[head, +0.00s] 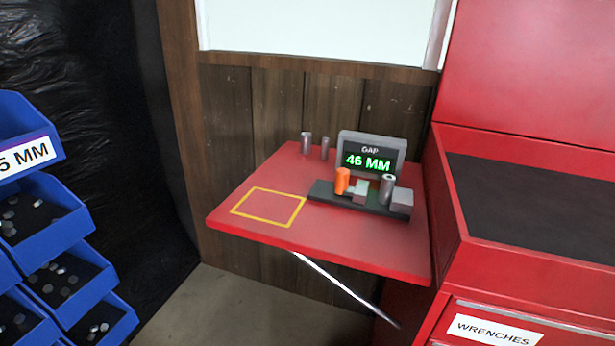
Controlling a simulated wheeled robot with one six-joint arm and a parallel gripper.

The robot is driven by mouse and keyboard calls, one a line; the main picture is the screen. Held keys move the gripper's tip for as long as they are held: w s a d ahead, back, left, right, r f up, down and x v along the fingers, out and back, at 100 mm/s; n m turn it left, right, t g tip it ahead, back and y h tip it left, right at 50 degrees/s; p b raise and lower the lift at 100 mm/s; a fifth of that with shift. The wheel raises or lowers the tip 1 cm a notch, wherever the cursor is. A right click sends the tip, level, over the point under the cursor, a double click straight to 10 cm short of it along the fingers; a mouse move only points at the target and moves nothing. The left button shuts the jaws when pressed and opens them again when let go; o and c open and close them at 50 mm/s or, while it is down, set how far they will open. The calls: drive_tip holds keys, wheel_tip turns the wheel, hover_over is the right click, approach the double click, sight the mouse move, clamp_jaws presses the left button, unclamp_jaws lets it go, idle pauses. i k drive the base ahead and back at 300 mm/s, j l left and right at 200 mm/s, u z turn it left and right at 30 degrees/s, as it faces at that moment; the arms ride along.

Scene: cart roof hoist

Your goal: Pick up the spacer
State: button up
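My gripper is not in view. No single thing is marked as the spacer, and I cannot tell which piece it is. Blue bins (49,224) at the left hold several small grey metal pieces (62,271); a label (24,155) there, cut off by the picture edge, reads "5 MM". On a red shelf (270,232), a dark base (322,190) carries an orange cylinder (342,181), a pale block (361,190), a grey cylinder (387,189) and a grey block (402,201). A display (372,150) behind them reads "GAP 46 MM".
A red tool cabinet (530,240) labelled "WRENCHES" stands right. Floor (230,310) shows clear between bins and shelf.

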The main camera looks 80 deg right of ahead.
sight(388, 179)
drive_tip(key=z, duration=2.4)
